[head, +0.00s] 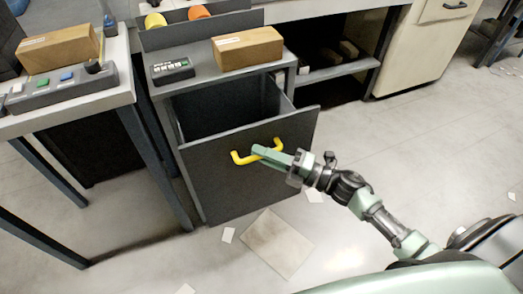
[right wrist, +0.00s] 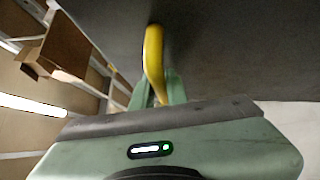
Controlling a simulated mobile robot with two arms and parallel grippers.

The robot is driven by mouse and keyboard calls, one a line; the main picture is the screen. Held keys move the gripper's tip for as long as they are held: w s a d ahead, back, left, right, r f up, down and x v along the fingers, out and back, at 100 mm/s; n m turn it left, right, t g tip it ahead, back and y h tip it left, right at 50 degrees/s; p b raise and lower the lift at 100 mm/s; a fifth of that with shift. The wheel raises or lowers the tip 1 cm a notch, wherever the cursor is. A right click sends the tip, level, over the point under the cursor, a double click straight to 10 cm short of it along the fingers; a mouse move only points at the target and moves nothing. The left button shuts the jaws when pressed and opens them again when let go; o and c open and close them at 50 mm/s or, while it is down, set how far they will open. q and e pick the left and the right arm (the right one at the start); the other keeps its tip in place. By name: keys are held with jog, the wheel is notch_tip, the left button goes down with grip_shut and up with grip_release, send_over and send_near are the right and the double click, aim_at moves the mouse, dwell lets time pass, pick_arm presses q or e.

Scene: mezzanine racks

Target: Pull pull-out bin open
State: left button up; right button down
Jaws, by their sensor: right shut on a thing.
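The pull-out bin is dark grey, with its front panel (head: 245,185) tilted and standing out from the cabinet, so the hollow inside (head: 225,108) shows from above. A yellow bar handle (head: 240,159) is fixed across the upper part of the panel. My right gripper (head: 268,154) is shut on the handle, near its middle. In the right wrist view the yellow handle (right wrist: 154,60) runs down between the green fingers (right wrist: 158,90), close against the dark panel (right wrist: 220,45). My left gripper is in neither view.
A cardboard box (head: 247,49) and a keypad device (head: 172,71) sit on the cabinet top. A table (head: 70,124) with another box (head: 58,48) and a button panel (head: 60,88) stands at left. A flat sheet (head: 268,243) lies on the floor before the bin. Floor to the right is mostly clear.

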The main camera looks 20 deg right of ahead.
jog(key=c, duration=1.7)
grip_release()
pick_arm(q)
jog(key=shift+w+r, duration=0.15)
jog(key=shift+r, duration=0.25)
pick_arm(e)
jog(key=v, duration=0.7)
jog(key=shift+s+d, duration=0.25)
jog(key=shift+d, duration=0.05)
